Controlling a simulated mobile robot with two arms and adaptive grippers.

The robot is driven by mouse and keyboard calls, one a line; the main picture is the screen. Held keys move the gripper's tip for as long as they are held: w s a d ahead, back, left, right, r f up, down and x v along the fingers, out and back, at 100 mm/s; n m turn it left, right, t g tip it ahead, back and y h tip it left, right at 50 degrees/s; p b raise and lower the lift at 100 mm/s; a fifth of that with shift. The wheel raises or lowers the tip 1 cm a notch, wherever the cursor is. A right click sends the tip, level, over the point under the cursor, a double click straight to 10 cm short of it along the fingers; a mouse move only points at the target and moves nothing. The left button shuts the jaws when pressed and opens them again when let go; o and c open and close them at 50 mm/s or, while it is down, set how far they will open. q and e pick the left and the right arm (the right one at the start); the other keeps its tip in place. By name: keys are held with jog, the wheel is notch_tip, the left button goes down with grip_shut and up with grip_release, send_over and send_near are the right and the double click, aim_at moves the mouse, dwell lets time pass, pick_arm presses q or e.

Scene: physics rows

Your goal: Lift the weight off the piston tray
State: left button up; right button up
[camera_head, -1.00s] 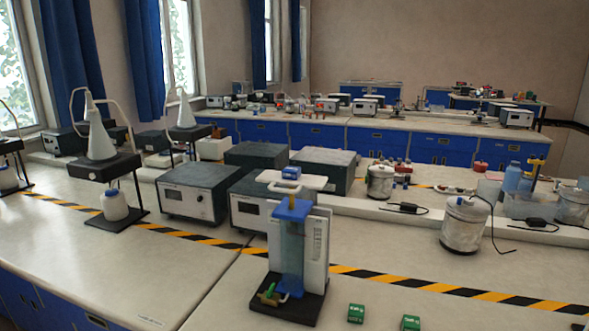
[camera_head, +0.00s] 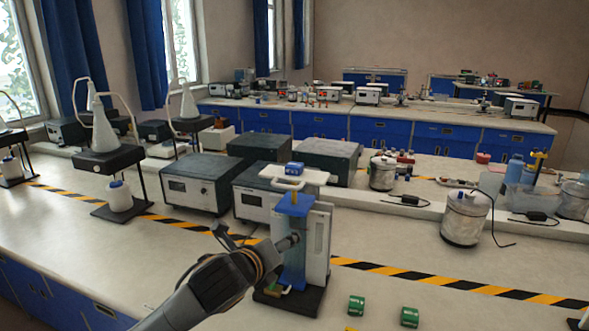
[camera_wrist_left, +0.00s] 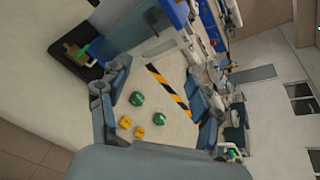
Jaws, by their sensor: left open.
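A small blue weight (camera_head: 294,168) sits on the white piston tray (camera_head: 312,178) on top of the gas-cylinder apparatus (camera_head: 318,245). The apparatus stands upright on a dark base. My left gripper (camera_head: 256,240) is open and empty, left of and in front of the apparatus, lower than the tray. One finger overlaps the cylinder in the head view; I cannot tell if it touches. In the left wrist view, the open fingers (camera_wrist_left: 158,100) frame bare table and loose blocks, with the apparatus base (camera_wrist_left: 72,52) at upper left. The weight is not clear there. My right gripper is not in view.
Green blocks (camera_head: 356,306) (camera_head: 409,317) lie on the table right of the apparatus. Yellow blocks (camera_wrist_left: 139,132) lie near them. Grey instrument boxes (camera_head: 199,182) stand behind, and a metal pot (camera_head: 465,219) is at right. The table front left is clear.

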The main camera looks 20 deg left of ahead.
aim_at(292, 168)
pick_arm(q)
jog(key=w+a+r+m+t, duration=0.1)
jog(key=w+a+r+m, duration=0.1)
jog(key=r+m, duration=0.3)
jog(key=w+a+r+m+t, duration=0.2)
jog(key=r, duration=0.6)
jog(key=shift+y, duration=0.3)
jog(key=w, duration=0.3)
jog(key=w+f+p, duration=0.1)
jog(key=w, duration=0.4)
jog(key=shift+w+d+f+p, duration=0.25)
jog(key=shift+w+p, duration=0.1)
jog(key=shift+w+d+p, duration=0.15)
jog(key=shift+w+p, duration=0.15)
jog(key=shift+w, duration=0.2)
jog(key=w, duration=0.2)
jog(key=w+f+p, duration=0.1)
jog(key=shift+w+d, duration=0.25)
jog(key=shift+d, duration=0.1)
jog(key=shift+w+f, duration=0.15)
jog(key=shift+w, duration=0.2)
grip_shut()
